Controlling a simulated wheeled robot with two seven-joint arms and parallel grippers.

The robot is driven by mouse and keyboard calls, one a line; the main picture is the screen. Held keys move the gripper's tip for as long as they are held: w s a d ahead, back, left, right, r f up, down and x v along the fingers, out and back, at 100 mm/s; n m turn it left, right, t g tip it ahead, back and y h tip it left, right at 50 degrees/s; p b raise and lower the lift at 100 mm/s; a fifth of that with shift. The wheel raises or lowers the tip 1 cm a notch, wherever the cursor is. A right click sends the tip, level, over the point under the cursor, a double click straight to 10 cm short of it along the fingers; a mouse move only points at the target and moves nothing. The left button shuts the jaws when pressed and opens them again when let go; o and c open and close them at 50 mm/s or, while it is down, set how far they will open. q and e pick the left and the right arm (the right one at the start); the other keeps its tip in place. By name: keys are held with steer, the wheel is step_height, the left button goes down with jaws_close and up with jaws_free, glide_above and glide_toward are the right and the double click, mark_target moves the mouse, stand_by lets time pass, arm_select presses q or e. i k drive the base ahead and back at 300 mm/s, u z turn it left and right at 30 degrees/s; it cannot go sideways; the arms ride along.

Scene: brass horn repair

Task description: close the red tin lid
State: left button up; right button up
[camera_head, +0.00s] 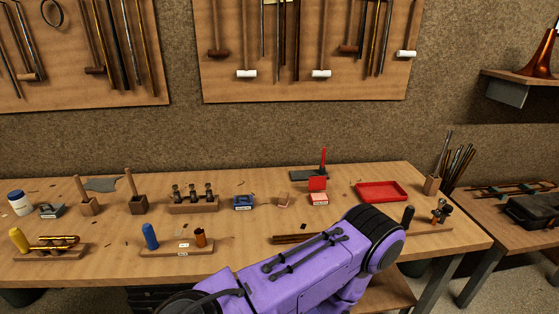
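A small red tin (319,199) sits on the workbench, a little right of the middle. Its red lid (317,184) stands up at the back edge of the tin, so the tin is open. A pale label shows on the tin's front; its inside is too small to make out. Neither of my grippers is in view. A purple arm of mine crosses the lower middle of the view, in front of the tin and apart from it in the picture.
A red tray (381,191) lies right of the tin. A dark plate (309,175) with an upright red piece (323,160) is behind it. A blue item (244,202) and a valve rack (193,204) stand left. My arm hides part of the bench's front (350,210).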

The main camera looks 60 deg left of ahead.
mark_target(316, 183)
steer(key=k, duration=0.3)
steer(key=u, duration=1.05)
